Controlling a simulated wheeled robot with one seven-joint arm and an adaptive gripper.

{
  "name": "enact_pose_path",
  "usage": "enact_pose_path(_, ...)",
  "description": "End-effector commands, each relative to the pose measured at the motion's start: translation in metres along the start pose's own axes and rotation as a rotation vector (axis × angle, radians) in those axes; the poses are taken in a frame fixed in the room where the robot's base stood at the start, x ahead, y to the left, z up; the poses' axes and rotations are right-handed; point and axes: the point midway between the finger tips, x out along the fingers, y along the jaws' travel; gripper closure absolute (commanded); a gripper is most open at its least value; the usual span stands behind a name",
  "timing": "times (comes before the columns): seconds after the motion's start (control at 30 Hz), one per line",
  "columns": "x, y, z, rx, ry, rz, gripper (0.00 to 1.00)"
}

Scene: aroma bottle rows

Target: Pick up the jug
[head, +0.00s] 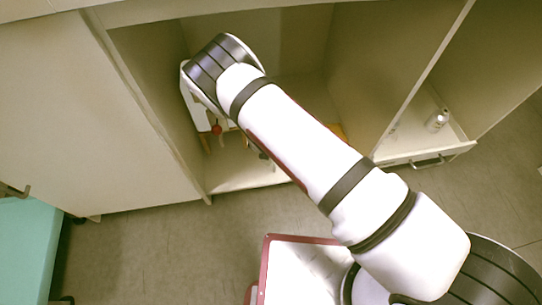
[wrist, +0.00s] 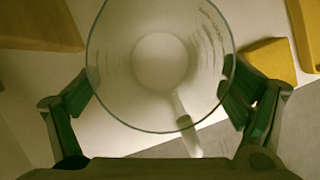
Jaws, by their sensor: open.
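The jug (wrist: 160,62) is a clear vessel with a round rim, measuring marks and a pale handle (wrist: 187,125). In the wrist view it is seen from above, upright, at the top middle. My gripper (wrist: 160,98) is open, with one green-padded finger to the left of the jug and one to the right. The right finger overlaps the edge of the rim in the picture; I cannot tell whether it touches. In the head view my arm reaches into an open cabinet compartment and hides the jug.
In the wrist view a yellow block (wrist: 268,62) is right of the jug, a yellow tray-like thing (wrist: 307,30) is at the far right, and a brown board (wrist: 40,22) is at left. In the head view a small bottle (head: 437,120) stands in an open drawer (head: 465,147).

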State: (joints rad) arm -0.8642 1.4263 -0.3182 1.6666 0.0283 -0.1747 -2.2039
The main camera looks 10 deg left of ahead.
Motion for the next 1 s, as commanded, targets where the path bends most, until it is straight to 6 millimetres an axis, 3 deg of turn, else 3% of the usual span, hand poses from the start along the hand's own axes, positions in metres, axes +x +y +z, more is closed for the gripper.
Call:
enact_pose_path(0.1, 0.0133, -0.0006, -0.0005, 0.002, 0.000, 0.000, 0.07)
enact_pose_path(0.4, 0.0149, -0.0004, 0.0005, 0.000, -0.001, 0.000, 0.07)
enact_pose_path(0.63, 0.0148, -0.0004, 0.0004, 0.000, 0.000, 0.000, 0.59)
enact_pose_path(1.0, 0.0130, -0.0004, 0.0010, 0.000, 0.000, 0.000, 0.62)
